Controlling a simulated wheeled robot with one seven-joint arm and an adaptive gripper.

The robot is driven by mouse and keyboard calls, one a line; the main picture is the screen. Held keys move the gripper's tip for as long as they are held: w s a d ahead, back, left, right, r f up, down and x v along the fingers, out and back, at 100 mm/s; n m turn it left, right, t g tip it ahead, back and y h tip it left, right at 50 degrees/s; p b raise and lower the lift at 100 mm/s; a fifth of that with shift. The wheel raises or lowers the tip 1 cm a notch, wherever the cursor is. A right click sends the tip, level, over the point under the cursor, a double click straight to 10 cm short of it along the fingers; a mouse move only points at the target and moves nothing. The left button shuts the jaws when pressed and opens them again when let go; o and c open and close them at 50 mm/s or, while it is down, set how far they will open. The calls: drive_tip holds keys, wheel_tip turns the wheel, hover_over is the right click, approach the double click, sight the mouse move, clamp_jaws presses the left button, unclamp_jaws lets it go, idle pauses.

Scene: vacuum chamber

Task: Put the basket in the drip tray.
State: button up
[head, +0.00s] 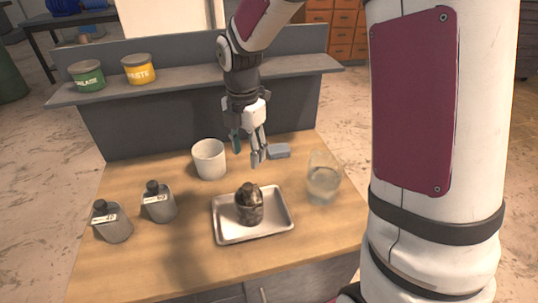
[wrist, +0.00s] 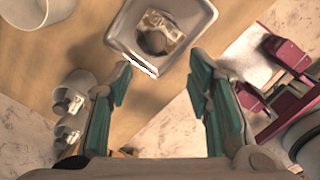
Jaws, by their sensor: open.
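A shallow silver metal tray (head: 279,225) lies on the wooden bench top. A dark, brownish metallic part (head: 250,206) with a rounded top stands inside it; I cannot tell whether this is the basket. The tray (wrist: 208,16) and the part (wrist: 158,32) also show at the top of the wrist view. No other thing is clearly a basket. My gripper (head: 248,150) is open and empty above the bench, behind the tray. Its teal-padded fingers (wrist: 158,82) are spread apart in the wrist view, and nothing is between them.
A pale cup (head: 209,160) stands left of my gripper, and a small blue-grey block (head: 279,151) lies right of it. A clear glass (head: 323,184) stands right of the tray. Two grey bottles (head: 112,222) (head: 159,202) stand at left. A shelf (head: 195,78) with two tins runs behind.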

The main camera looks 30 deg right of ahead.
drive_tip(key=s+r+m+t, duration=0.2)
drive_tip(key=s+r+m, duration=0.6)
drive_tip(key=s+m, duration=0.3)
drive_tip(key=s+r+m+t, duration=0.3)
drive_tip(key=s+r+m, duration=0.4)
drive_tip(key=s+m, duration=0.4)
drive_tip(key=shift+a+r+m, duration=0.15)
drive_tip(key=shift+r+m, duration=0.2)
drive_tip(key=shift+m, duration=0.45)
